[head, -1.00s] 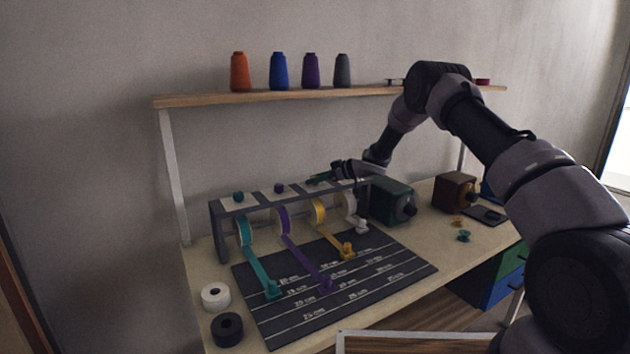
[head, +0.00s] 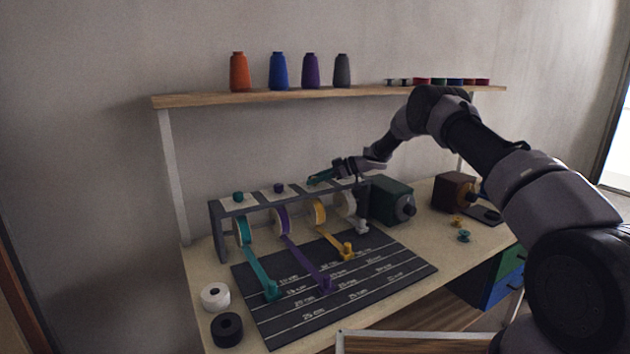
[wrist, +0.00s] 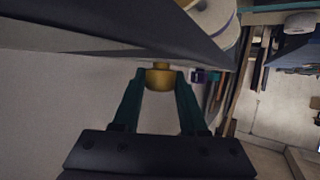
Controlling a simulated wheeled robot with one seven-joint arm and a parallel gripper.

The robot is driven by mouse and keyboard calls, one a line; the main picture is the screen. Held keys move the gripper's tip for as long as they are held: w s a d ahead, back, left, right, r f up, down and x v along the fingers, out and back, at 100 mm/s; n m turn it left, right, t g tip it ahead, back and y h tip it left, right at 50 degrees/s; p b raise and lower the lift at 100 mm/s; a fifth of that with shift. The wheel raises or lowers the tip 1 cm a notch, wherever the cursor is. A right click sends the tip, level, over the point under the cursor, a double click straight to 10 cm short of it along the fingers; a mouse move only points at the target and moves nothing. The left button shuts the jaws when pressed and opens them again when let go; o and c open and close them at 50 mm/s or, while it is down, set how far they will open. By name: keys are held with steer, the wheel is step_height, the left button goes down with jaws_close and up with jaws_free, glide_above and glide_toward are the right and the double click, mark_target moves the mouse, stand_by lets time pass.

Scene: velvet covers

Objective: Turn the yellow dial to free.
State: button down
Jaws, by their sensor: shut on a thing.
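The yellow dial (wrist: 159,77) shows in the wrist view between the two teal fingers of my gripper (wrist: 160,76), which is shut on it. In the head view my gripper (head: 313,182) is at the top of the dark ribbon rack (head: 217,232), above the yellow ribbon spool (head: 319,212), and hides the dial. The white plates on the rack top carry no marks that I can read, so the dial's setting cannot be told. The yellow ribbon (head: 335,240) runs from its spool down to a yellow clip (head: 347,251) on the measuring mat (head: 395,268).
A teal dial (head: 238,197) and a purple dial (head: 279,188) stand on the rack to the left. A green box (head: 390,200) stands close at its right. The shelf (head: 200,100) with thread cones hangs above. The mat's front right is clear.

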steer(key=shift+c, duration=2.2)
jaws_free()
steer(key=v, duration=1)
steer(key=shift+d+r, duration=0.15)
steer(key=shift+d, duration=0.25)
